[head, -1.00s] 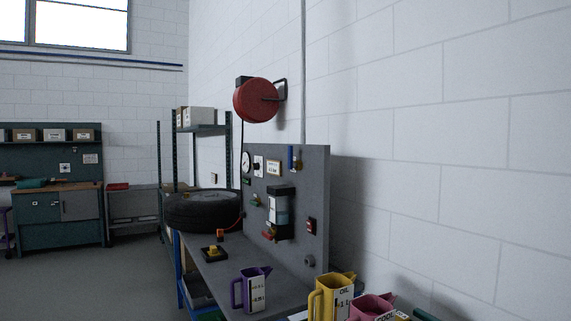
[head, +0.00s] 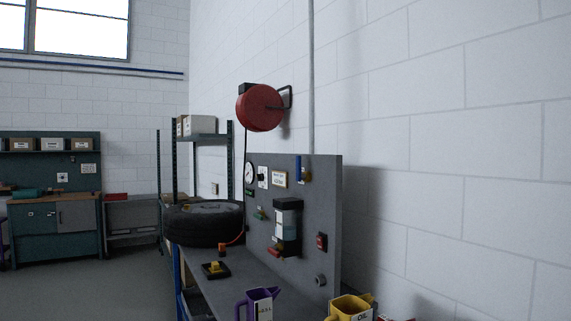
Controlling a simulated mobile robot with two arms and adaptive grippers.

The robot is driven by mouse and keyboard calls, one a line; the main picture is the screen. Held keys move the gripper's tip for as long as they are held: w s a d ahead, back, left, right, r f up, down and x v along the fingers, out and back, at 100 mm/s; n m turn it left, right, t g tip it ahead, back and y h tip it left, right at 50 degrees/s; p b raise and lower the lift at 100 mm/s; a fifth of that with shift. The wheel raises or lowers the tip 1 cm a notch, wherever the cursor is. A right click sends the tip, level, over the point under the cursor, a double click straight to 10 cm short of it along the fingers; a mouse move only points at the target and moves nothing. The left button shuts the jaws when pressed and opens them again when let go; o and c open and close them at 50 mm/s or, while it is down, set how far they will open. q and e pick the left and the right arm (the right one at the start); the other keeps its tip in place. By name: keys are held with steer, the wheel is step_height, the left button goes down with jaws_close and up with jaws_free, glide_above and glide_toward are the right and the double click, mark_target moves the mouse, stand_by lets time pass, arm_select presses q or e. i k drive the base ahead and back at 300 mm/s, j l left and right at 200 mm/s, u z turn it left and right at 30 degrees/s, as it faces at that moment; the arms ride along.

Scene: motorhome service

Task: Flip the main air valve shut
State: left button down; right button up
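A grey upright panel (head: 333,210) stands at the back of the bench. Near its top right is a brass fitting with an upright blue lever (head: 298,168), which looks like a valve. A small green-handled fitting (head: 259,213) and a red-handled part (head: 274,252) sit lower on the panel. I cannot read a label that says which one is the main air valve. A round gauge (head: 249,173) is at the panel's left edge. Neither of my grippers is in view.
A red hose reel (head: 260,107) hangs on the wall above. Open floor (head: 110,290) lies to the left.

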mark_target(299, 177)
steer(key=i+j, duration=0.8)
steer(key=i, duration=0.15)
steer(key=i+j+z, duration=0.1)
steer(key=i+j, duration=0.7)
steer(key=i, duration=0.2)
